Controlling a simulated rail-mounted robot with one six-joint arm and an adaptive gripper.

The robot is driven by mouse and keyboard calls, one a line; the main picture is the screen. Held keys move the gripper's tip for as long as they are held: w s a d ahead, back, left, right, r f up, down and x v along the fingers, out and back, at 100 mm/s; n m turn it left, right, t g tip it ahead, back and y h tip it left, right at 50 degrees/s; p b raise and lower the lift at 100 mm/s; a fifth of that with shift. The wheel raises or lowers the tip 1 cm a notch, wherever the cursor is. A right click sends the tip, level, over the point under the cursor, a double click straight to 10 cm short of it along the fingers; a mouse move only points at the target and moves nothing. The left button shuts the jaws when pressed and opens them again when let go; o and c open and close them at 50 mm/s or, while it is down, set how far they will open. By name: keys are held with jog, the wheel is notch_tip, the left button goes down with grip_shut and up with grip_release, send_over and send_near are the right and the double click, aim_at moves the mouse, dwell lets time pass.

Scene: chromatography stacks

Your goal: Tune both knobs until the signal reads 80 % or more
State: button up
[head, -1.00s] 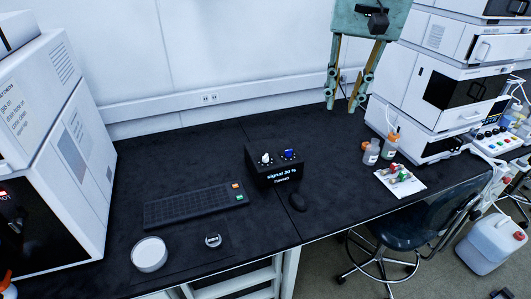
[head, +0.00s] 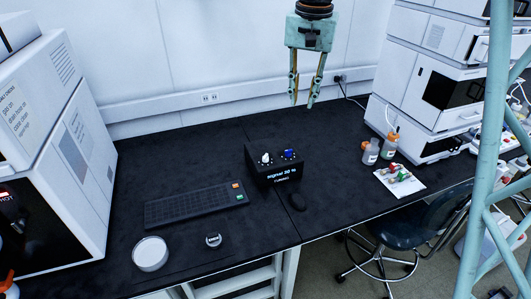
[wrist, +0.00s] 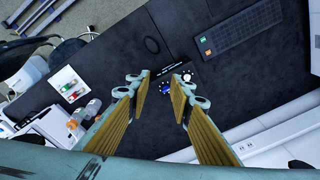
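A black box (head: 262,171) stands on the dark bench, with a white knob (head: 266,158) and a blue knob (head: 288,154) on its top face. Its front display (head: 282,173) shows small text that looks like "signal 30 %", though the digits are blurred. My gripper (head: 302,104) hangs above and behind the box, fingers down, open and empty. In the wrist view the blue knob (wrist: 166,89) shows in the gap between the fingers (wrist: 160,84). The white knob (wrist: 187,77) is close to the right fingertip in the picture. Nothing touches the knobs.
Two bottles (head: 371,152) and a white tray of vials (head: 413,187) are farther right. Instruments stand at both ends. The bench behind the box is clear.

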jog(key=w+a+f, duration=0.6)
jog(key=w+f, duration=0.3)
jog(key=m+g+p, duration=0.1)
send_over(266, 155)
notch_tip(266, 155, down, 12)
jog(key=shift+a, duration=0.15)
jog(key=shift+f, duration=0.25)
jog(key=shift+f+b, duration=0.4)
jog(key=shift+f, duration=6.3)
grip_shut()
